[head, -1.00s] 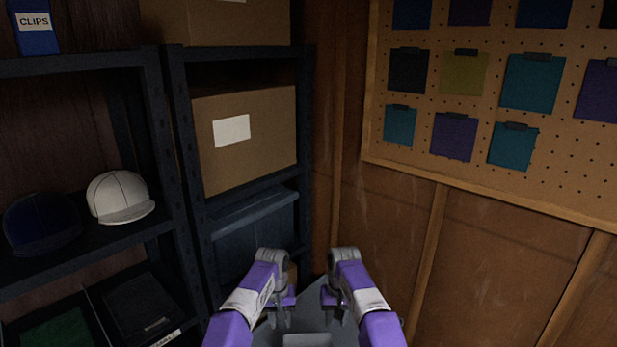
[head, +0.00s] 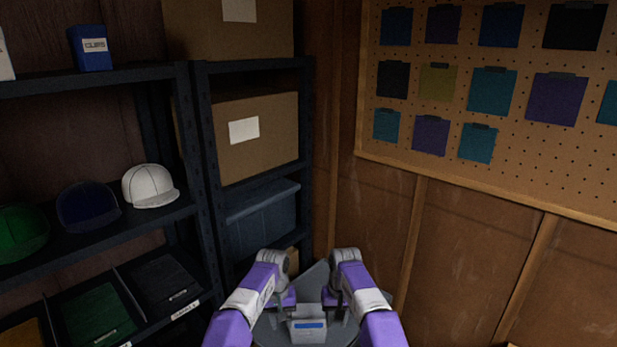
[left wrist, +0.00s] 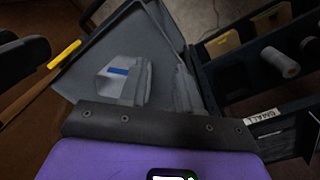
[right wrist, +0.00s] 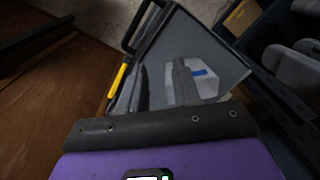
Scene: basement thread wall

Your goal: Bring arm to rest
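Both my arms are in the lower middle of the head view, folded in close and nearly mirrored. My left gripper (head: 284,303) and my right gripper (head: 334,302) point down side by side with a gap between them. Nothing shows hanging from either one. Their fingertips are small, dark and partly hidden, so I cannot tell how far the fingers are apart.
A dark shelf rack on the left holds caps such as a white cap (head: 150,186), a blue clips box (head: 90,48), bins and a cardboard box (head: 243,134). A pegboard (head: 490,110) with hanging coloured swatches is on the right wall. Bare wood panels (head: 463,260) are below it.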

